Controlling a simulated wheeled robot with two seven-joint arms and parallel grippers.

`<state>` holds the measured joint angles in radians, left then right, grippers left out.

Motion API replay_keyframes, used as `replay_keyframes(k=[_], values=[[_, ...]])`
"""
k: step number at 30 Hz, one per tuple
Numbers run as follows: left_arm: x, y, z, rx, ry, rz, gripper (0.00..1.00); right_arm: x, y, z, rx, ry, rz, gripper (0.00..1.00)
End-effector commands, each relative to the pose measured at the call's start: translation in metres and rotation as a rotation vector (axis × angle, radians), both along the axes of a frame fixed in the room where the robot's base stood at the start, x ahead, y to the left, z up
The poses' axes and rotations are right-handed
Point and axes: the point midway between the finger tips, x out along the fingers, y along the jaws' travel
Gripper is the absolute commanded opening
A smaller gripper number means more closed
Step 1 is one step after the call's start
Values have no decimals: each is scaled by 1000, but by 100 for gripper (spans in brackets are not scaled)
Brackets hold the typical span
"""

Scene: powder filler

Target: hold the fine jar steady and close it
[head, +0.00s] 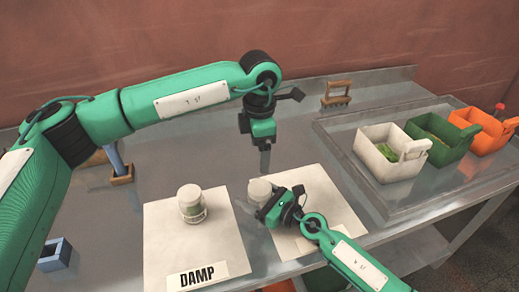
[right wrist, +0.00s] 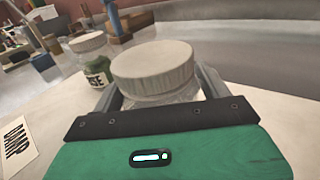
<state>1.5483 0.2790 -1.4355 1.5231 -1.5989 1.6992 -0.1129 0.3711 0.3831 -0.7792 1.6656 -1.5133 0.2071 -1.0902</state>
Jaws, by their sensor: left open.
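The jar that I take for the fine jar (head: 258,189) stands upright on the right-hand white mat; its label is hidden. In the right wrist view its wide white lid (right wrist: 153,68) sits on top of the clear glass; I cannot tell whether it is tight.
Another white-lidded jar (head: 191,204) stands on the left mat (head: 160,240), marked DAMP (head: 197,275). It also shows in the right wrist view (right wrist: 95,62), with green contents. White (head: 375,163), green (head: 432,150) and orange (head: 488,140) bins stand on a tray at right. A wooden-handled tool (head: 336,95) is at the back.

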Motion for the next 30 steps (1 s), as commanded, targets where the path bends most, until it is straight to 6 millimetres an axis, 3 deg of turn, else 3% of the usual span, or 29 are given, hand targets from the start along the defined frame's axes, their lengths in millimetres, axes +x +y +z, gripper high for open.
replay_keyframes(k=[14, 30], values=[[0, 0, -2, 0, 0, 0, 82, -5, -7, -1, -1, 0, 0, 89], [0, 0, -31, 0, 0, 0, 82, -63, -88, -4, -2, 0, -1, 89]])
